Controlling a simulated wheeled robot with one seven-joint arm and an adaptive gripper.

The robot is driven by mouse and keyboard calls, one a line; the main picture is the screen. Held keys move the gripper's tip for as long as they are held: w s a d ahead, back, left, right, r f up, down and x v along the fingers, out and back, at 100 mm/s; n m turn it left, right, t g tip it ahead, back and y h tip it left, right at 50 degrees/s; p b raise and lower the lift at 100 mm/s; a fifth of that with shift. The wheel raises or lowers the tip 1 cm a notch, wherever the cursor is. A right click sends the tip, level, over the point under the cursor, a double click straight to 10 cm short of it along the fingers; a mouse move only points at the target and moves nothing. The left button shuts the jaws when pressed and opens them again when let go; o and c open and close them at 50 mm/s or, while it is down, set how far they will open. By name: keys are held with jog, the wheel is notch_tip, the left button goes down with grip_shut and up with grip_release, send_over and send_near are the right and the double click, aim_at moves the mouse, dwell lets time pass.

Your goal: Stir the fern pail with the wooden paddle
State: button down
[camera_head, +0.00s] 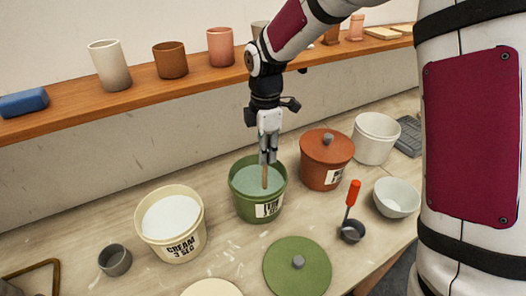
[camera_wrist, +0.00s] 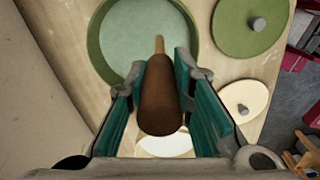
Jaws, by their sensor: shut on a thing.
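The green fern pail (camera_head: 258,207) stands uncovered on the table, filled with grey-green liquid. In the wrist view its rim (camera_wrist: 95,38) shows at the top left. My gripper (camera_head: 267,158) is above the pail, shut on the wooden paddle (camera_head: 265,177). The paddle points down into the pail, and its lower end is hidden in the liquid. In the wrist view the paddle's brown handle (camera_wrist: 161,100) lies between my gripper's green pads (camera_wrist: 160,98). The green lid (camera_head: 297,265) with a grey knob lies on the table in front of the pail.
A cream pail (camera_head: 178,247) marked "CREAM 3 SEC" stands open at left. A lidded terracotta pail (camera_head: 318,176) is close on the right, with a white pail (camera_head: 375,143) beyond. A white bowl (camera_head: 396,199), a red-handled tool (camera_head: 352,197) in a dark cup and a grey cup (camera_head: 114,260) stand nearby.

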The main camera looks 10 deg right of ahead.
jog(key=shift+w+a+b, duration=0.6)
jog(key=shift+w+a, duration=0.3)
jog(key=shift+w, duration=0.1)
dwell(0.5)
notch_tip(320, 180, up, 15)
jog(key=p, duration=0.2)
jog(key=shift+f, duration=0.2)
dwell(0.8)
jog(key=shift+r, duration=0.1)
dwell(0.5)
notch_tip(320, 180, up, 4)
jog(key=shift+f, duration=0.1)
dwell(1.2)
